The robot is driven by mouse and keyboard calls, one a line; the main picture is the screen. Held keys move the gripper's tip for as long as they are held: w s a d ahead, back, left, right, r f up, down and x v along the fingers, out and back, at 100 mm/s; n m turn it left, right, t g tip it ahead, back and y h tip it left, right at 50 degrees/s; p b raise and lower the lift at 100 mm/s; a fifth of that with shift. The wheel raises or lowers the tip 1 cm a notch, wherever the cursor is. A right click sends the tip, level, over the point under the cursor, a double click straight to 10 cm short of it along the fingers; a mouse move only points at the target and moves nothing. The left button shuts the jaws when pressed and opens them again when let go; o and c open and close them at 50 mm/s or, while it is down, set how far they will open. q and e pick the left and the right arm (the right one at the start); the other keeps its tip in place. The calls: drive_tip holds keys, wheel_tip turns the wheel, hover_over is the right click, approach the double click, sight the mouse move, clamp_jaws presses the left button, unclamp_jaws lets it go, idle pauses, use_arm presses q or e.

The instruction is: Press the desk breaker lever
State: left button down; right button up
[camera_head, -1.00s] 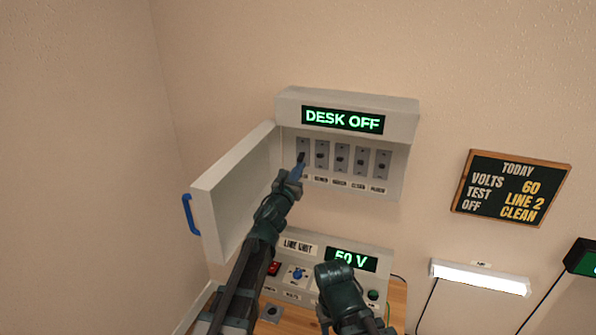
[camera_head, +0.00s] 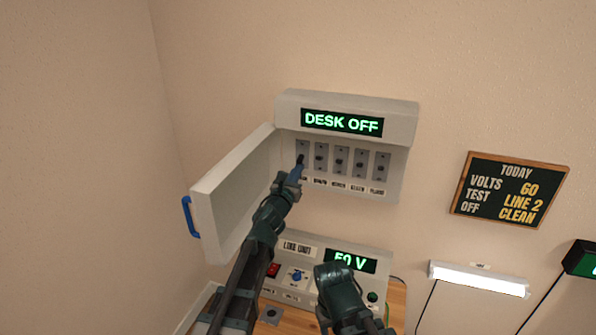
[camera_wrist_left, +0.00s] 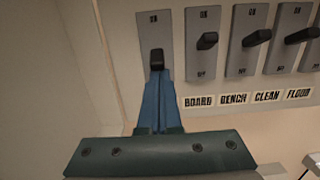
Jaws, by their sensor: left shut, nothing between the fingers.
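The breaker box (camera_head: 347,104) on the wall has its door open to the left, and its green display (camera_head: 342,122) reads DESK OFF. The leftmost lever (camera_wrist_left: 157,60) is black on a grey plate and points lower than its neighbours. Its label is hidden behind my gripper. My left gripper (camera_head: 297,172) is shut and empty, its blue fingers pointing up at this lever. In the left wrist view the fingertips (camera_wrist_left: 158,74) are at the lever's lower end; they look to be touching it, but I cannot be sure.
The other levers (camera_wrist_left: 207,41) stand to the right, labelled BOARD, BENCH, CLEAN and FLOOD. The open door (camera_head: 232,190) with its blue handle is close left of my left arm. Below is the line unit (camera_head: 300,249). Part of my right arm shows at bottom centre.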

use_arm(q)
drive_tip(key=shift+s+r, duration=0.15)
drive_tip(key=shift+r, duration=0.1)
drive_tip(key=shift+s+a+r+p, duration=0.1)
drive_tip(key=shift+s+r+p, duration=0.1)
drive_tip(key=shift+r+p, duration=0.6)
drive_tip(key=shift+f, duration=0.2)
drive_tip(key=s+a+r+p, duration=0.2)
drive_tip(key=s+r+p, duration=0.5)
